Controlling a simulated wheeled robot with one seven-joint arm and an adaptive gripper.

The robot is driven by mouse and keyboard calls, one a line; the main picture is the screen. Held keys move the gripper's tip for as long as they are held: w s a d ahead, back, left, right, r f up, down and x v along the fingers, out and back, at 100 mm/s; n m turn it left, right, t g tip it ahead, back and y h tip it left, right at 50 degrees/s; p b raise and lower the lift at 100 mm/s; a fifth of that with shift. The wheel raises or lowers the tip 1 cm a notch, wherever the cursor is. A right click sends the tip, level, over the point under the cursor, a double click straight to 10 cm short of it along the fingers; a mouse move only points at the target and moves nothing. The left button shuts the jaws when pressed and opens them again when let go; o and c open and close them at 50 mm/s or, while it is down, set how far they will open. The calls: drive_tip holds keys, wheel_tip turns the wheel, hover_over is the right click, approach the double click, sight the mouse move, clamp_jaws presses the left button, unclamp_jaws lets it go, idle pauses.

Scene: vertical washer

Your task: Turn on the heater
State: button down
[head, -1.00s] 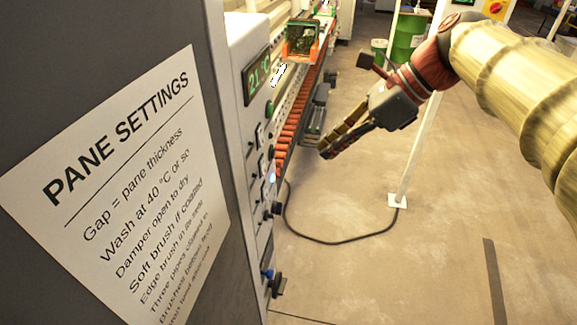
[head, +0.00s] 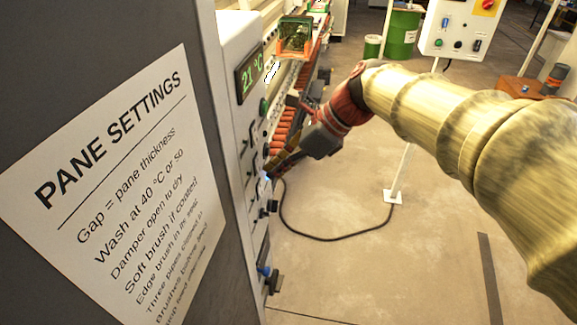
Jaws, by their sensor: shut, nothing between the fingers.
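The washer's control panel (head: 238,120) is seen at a steep angle in the head view, just right of the dark cabinet side. Its green display (head: 250,75) reads 21 °C. Below it are a green button (head: 264,106) and a column of small dark switches, with a black knob (head: 275,284) at the bottom. I cannot read any label to tell which control is the heater's. My gripper (head: 268,172) is shut and empty, its fingertips at the panel's middle switches and partly hiding them. I cannot tell whether they touch.
A sheet titled PANE SETTINGS (head: 115,190) hangs on the cabinet side. Orange rollers (head: 284,130) run behind my gripper. A black cable (head: 335,238) lies on the floor, near a white post (head: 398,178).

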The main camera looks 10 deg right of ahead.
drive_tip(key=shift+a, duration=0.15)
drive_tip(key=shift+w+a+f+p, duration=0.15)
drive_tip(key=shift+a+f+p, duration=0.1)
drive_tip(key=shift+p, duration=0.1)
drive_tip(key=shift+r, duration=0.15)
